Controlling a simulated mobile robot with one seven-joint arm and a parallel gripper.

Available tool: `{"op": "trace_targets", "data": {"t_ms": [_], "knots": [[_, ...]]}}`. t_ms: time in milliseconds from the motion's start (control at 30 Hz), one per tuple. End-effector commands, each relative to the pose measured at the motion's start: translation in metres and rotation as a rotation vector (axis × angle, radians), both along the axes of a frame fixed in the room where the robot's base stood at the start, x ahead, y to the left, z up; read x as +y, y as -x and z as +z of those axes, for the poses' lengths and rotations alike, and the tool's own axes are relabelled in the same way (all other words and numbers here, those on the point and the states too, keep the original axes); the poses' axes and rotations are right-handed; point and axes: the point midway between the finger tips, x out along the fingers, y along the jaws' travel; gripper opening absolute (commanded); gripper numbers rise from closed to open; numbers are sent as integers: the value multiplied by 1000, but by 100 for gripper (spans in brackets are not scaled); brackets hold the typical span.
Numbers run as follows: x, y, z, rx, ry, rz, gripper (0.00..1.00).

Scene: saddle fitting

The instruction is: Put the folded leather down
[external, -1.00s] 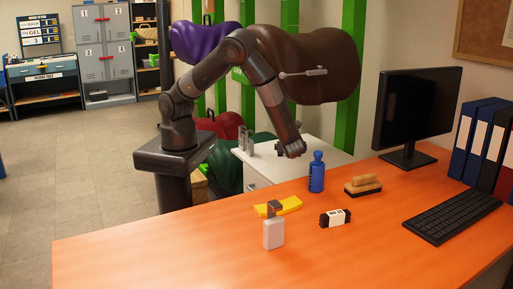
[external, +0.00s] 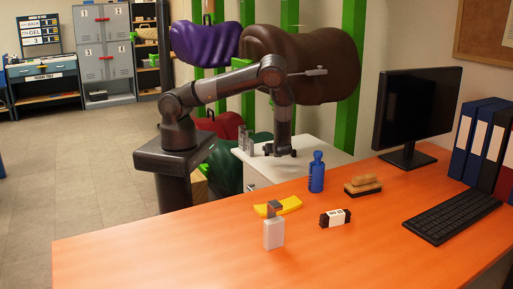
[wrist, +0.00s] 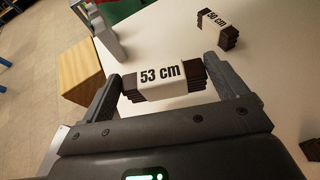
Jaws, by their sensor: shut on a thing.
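My gripper (wrist: 168,85) is shut on a folded dark brown leather (wrist: 160,82) with a white band marked "53 cm". The band faces the wrist camera, and a finger sits at each end of the bundle. In the external view my gripper (external: 279,151) points down over the white cabinet top (external: 318,157), and the leather is too small to make out there. I cannot tell whether the leather touches the white surface. A second folded leather (wrist: 220,28), marked "50 cm", lies on the white top in the wrist view.
Grey metal pieces (external: 246,140) stand at the cabinet's left side. A wooden block (wrist: 80,72) is left of the top in the wrist view. The orange desk (external: 170,245) holds a blue bottle (external: 316,173), a brush (external: 362,186) and another banded bundle (external: 335,218). Saddles hang behind.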

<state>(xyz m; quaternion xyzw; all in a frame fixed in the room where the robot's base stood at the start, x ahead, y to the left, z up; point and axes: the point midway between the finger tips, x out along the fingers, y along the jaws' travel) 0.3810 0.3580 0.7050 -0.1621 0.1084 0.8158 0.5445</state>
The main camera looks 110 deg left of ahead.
Motion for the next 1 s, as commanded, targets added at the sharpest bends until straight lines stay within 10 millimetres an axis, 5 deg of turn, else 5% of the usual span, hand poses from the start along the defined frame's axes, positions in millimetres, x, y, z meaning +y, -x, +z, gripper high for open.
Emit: {"op": "trace_targets", "data": {"t_ms": [200, 600, 967, 1000], "knots": [[26, 6, -15, 0, -1, 0, 60], [27, 7, -55, 0, -1, 0, 60], [27, 7, -59, -1, -1, -1, 60], [27, 7, -60, 0, 0, -1, 91]]}}
